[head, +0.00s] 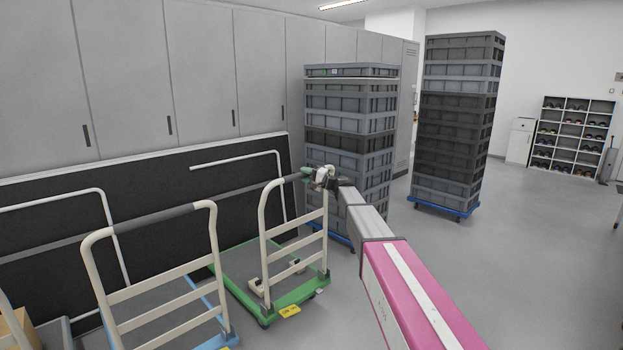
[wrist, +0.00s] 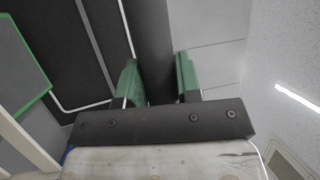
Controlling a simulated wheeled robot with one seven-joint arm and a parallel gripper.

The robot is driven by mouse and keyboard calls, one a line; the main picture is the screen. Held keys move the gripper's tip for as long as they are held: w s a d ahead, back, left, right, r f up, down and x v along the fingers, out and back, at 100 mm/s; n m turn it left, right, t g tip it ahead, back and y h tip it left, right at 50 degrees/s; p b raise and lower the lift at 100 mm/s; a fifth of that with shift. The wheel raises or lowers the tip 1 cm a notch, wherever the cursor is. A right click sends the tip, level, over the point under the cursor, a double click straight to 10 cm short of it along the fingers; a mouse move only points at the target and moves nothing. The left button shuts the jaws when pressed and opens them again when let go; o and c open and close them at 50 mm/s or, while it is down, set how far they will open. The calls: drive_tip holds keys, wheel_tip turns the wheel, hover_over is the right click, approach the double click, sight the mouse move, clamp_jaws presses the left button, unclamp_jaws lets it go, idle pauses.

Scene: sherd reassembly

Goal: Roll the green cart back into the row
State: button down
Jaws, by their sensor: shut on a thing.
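The green cart (head: 302,292) has a green-edged deck, a beige tube frame and a dark handle bar. It stands on the floor in the middle of the head view, with a yellow tag at its near edge. My gripper (head: 311,174) is at the right end of its handle, at the top of the frame. In the wrist view the green finger pads of my gripper (wrist: 158,80) lie on both sides of the dark handle bar (wrist: 152,40), shut on it. The cart's green deck edge (wrist: 33,98) also shows at the left there.
A blue cart (head: 222,338) stands close to the left of the green cart. Dark panels (head: 150,190) lean on grey lockers (head: 200,75) behind. Stacked grey crates (head: 345,115) stand just behind, and another crate stack (head: 455,130) farther right. The floor at right is clear.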

drive_tip(key=shift+w+a, duration=0.2)
drive_tip(key=shift+w, duration=0.05)
drive_tip(key=c, duration=0.8)
unclamp_jaws()
drive_tip(key=shift+w+a, duration=0.1)
drive_tip(key=v, duration=1.1)
drive_tip(key=shift+f, duration=0.1)
